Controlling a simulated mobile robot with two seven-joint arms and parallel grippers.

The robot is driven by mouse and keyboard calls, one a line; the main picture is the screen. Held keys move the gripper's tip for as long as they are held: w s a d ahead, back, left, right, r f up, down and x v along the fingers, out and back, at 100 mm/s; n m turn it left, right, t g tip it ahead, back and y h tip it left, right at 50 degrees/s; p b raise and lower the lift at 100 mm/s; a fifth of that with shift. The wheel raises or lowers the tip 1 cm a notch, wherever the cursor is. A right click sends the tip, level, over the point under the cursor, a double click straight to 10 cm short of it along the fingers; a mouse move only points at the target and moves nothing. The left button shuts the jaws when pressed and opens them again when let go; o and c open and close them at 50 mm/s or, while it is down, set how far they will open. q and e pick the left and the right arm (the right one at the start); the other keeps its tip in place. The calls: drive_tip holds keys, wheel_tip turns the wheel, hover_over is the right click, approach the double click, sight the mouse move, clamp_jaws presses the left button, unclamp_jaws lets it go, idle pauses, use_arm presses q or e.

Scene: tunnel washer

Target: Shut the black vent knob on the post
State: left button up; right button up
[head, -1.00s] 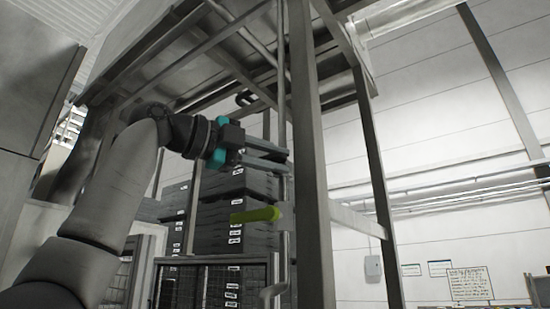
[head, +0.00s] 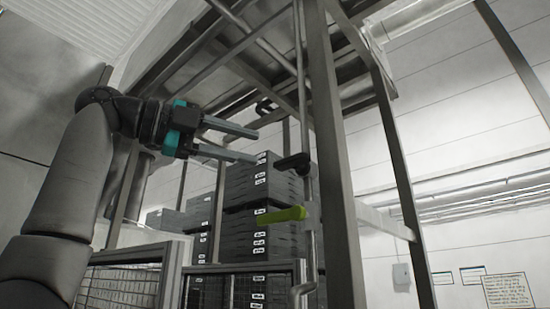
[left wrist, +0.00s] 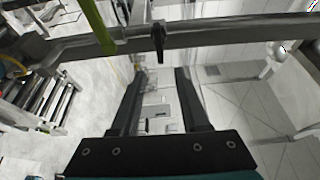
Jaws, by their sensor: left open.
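The black vent knob (head: 293,162) is on the thin upright pipe of the post, right of centre in the head view. Its handle sticks out to the left, roughly level. In the left wrist view the black knob (left wrist: 158,38) lies across the pipe, just beyond the fingertips and nearly in line with the gap. My left gripper (head: 256,147) is open and empty, left of the knob and apart from it. Its two fingers also show in the left wrist view (left wrist: 161,73). My right gripper is not in view.
A green lever (head: 281,214) sticks out left from the same pipe below the knob. A thick grey post (head: 331,150) stands just right. Another dark fitting (head: 264,107) shows higher up. Stacked dark crates (head: 262,225) stand behind a mesh fence (head: 120,285).

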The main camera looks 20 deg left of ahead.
use_arm(q)
drive_tip(key=v, duration=0.4)
drive_tip(key=shift+w, duration=0.1)
idle(0.5)
